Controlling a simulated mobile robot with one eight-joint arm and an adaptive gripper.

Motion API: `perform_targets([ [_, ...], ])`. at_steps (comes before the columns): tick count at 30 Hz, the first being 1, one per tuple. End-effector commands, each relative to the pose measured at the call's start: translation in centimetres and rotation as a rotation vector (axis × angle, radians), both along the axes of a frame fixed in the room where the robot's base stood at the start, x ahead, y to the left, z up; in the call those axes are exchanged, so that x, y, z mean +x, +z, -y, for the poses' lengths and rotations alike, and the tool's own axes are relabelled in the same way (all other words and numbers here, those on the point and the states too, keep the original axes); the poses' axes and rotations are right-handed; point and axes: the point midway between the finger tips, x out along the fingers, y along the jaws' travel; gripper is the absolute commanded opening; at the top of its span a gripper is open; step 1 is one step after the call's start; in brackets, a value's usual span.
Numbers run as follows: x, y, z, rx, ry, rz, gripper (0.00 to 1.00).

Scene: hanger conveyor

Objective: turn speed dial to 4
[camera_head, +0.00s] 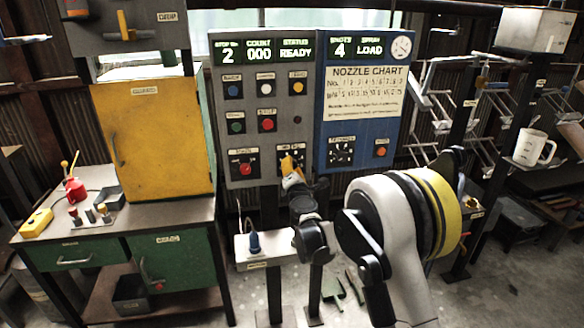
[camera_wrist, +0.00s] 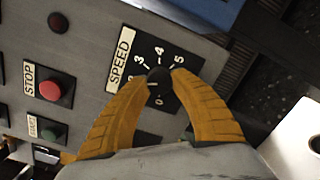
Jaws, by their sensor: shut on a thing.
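The speed dial is a black knob (camera_wrist: 158,76) on a black plate marked SPEED, with 3, 4 and 5 readable around it in the wrist view. Other numbers are partly covered. My gripper (camera_wrist: 161,79) has its two orange fingers on either side of the knob, shut on it. A short pale mark shows on the knob, but I cannot tell surely which number it points at. In the head view my gripper (camera_head: 291,167) reaches the lower middle of the grey control panel (camera_head: 262,140) and hides most of the dial.
A red stop button (camera_wrist: 50,90) and a green button (camera_wrist: 54,132) sit left of the dial. The blue panel (camera_head: 367,120) with a nozzle chart (camera_head: 365,92) adjoins at right. A small white stand (camera_head: 262,250) is below. A white mug (camera_head: 532,148) stands far right.

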Motion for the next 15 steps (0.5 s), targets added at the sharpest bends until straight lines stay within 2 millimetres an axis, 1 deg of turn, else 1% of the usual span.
perform_targets([
  [15, -0.01, 0.07, -0.08, 0.037, 0.001, -0.010, 0.00],
])
